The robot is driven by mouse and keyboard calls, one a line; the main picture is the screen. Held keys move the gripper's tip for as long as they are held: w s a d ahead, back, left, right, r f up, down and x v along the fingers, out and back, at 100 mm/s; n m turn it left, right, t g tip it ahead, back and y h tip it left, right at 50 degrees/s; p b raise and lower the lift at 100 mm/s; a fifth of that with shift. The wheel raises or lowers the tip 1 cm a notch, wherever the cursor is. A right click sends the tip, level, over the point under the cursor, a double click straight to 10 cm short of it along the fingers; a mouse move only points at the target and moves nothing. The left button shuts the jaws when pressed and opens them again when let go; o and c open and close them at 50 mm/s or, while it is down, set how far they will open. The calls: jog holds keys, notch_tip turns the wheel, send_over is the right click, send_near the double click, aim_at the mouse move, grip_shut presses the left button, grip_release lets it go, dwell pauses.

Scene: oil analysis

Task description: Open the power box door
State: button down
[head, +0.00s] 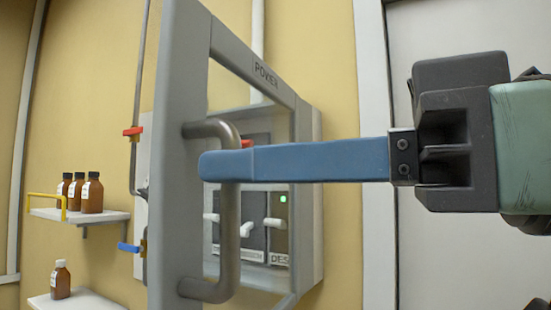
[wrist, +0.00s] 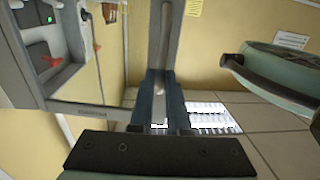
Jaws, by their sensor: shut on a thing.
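The power box door (head: 180,90) is a grey frame with a window and the word POWER on its top rail. It stands ajar, its handle side swung out from the wall box (head: 308,200). A bent grey bar handle (head: 230,235) is on its left stile. My gripper (head: 222,165), with long blue fingers, comes from the right and is shut on the handle at mid-height. In the wrist view the blue fingers (wrist: 158,108) sit on either side of the handle bar. The far finger is mostly hidden in the head view.
Inside the box are switches and a green light (head: 283,198). At left, shelves (head: 105,216) hold brown bottles (head: 92,193). Pipes with a red valve (head: 133,132) and a blue valve (head: 129,248) run behind the door. Tiled floor (wrist: 270,125) is clear at right.

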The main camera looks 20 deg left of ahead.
jog(key=shift+w+d+r, duration=0.1)
jog(key=shift+w+r, duration=0.15)
jog(key=c, duration=1.2)
grip_release()
jog(key=shift+w+t, duration=0.1)
jog(key=shift+t, duration=0.2)
jog(key=o, duration=0.3)
jog(key=shift+w+f, duration=0.2)
jog(key=shift+w, duration=0.2)
jog(key=shift+s, duration=0.25)
jog(key=shift+w+f, duration=0.1)
jog(key=s+d+b, duration=0.2)
jog(key=d+b, duration=0.2)
jog(key=d, duration=0.8)
jog(key=shift+s+d, duration=0.25)
jog(key=shift+d, duration=0.1)
